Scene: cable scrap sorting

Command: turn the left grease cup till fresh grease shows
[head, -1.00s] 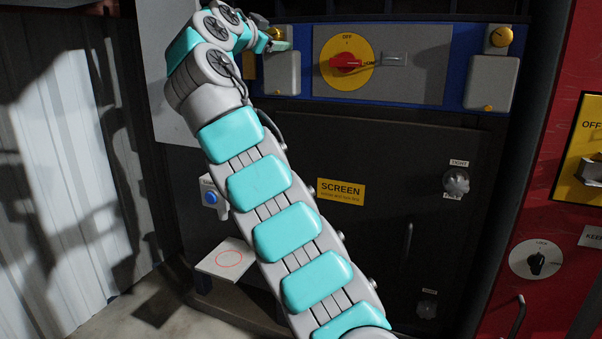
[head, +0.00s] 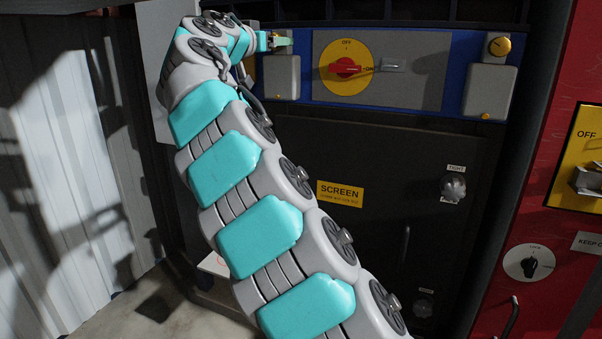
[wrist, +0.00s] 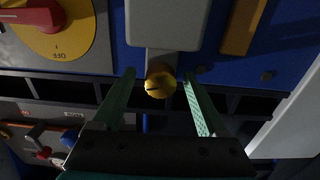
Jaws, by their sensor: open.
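The left grease cup is a small brass knob (wrist: 160,81) with a dark mark on its face, seen in the wrist view below a grey block. My gripper (wrist: 158,74) is open, with one green finger on each side of the cup and a gap visible on both sides. In the head view my gripper (head: 279,42) is at the top of the left grey block (head: 281,78) and mostly hides the cup. I see no fresh grease around the cup.
A yellow disc with a red switch handle (head: 346,67) sits right of the block on the blue panel (head: 385,105). A similar brass cup (head: 499,46) is at the far right. A ribbed metal wall (head: 60,180) stands at the left.

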